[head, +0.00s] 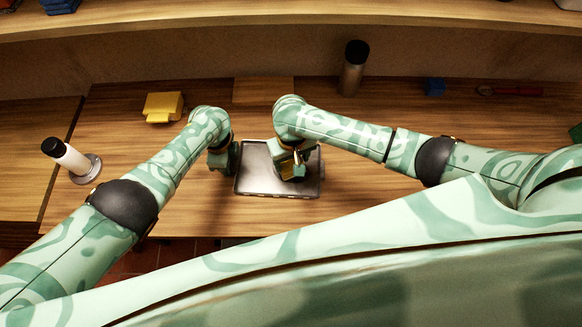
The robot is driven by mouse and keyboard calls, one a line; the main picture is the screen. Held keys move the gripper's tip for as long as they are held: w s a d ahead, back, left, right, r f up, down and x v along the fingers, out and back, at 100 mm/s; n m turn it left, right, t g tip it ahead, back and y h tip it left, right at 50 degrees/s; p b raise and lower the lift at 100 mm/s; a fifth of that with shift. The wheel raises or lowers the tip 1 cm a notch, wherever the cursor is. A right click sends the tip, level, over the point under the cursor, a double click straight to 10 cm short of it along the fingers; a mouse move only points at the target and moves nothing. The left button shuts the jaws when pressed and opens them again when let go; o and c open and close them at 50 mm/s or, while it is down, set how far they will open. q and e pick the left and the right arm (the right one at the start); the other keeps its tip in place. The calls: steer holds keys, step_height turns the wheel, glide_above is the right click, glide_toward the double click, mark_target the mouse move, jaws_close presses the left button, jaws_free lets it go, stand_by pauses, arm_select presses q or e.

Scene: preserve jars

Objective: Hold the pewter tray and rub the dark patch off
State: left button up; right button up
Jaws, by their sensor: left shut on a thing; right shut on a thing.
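The pewter tray (258,180) lies flat on the wooden table in front of me, a grey rectangle with a darker rim. My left gripper (231,160) is at the tray's left edge and is shut on it. My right gripper (291,168) points down over the right half of the tray. It is shut on a small dark pad (293,178), mostly hidden by the fingers, that is at or just above the tray surface. I cannot make out the dark patch; the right gripper and pad cover that part of the tray.
A yellow block-like object (163,106) lies at the back left. A dark-capped bottle (353,70), a small blue block (434,87) and a red-handled tool (512,91) are along the back. A shelf (230,18) runs above.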

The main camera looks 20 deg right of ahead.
steer(key=shift+f, duration=0.3)
steer(key=shift+w+d+r, duration=0.1)
steer(key=shift+d, duration=0.5)
steer(key=shift+w+d+r, duration=0.1)
steer(key=shift+d, duration=0.45)
steer(key=shift+f, duration=0.2)
steer(key=shift+w+a+r, duration=0.1)
steer(key=shift+w+a, duration=0.1)
steer(key=shift+a, duration=0.4)
steer(key=shift+w+a+r, duration=0.1)
steer(key=shift+w+a, duration=0.15)
steer(key=shift+a, duration=0.4)
steer(key=shift+w+a, duration=0.2)
steer(key=shift+a, duration=0.4)
steer(key=shift+f, duration=0.2)
